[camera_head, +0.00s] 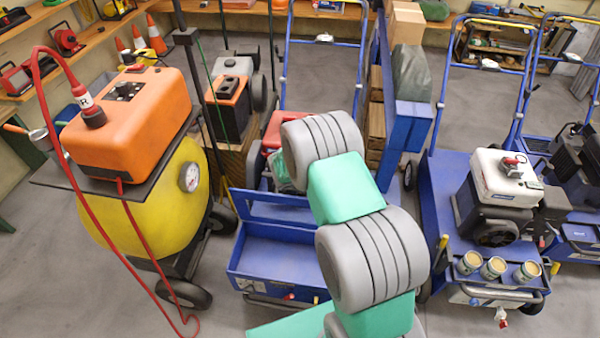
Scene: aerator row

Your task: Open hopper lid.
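My grey and green arm rises from the bottom and covers much of the middle blue machine. My gripper is not clearly visible; the arm's far end hides that area. The middle blue machine has a shallow, open-topped blue box (268,287) at its front, which looks empty. A blue bar or panel edge (268,207) runs along the back of this box. I cannot tell which part is the hopper lid, or whether it is open or shut. A red part (278,128) of this machine shows just left of my arm.
A yellow tank (150,230) with an orange unit (135,115) and a red hose stands at left. A blue machine with a white engine (503,180) and three tins (493,268) stands at right. A tall blue upright (407,128) rises behind my arm. Grey floor shows at front left.

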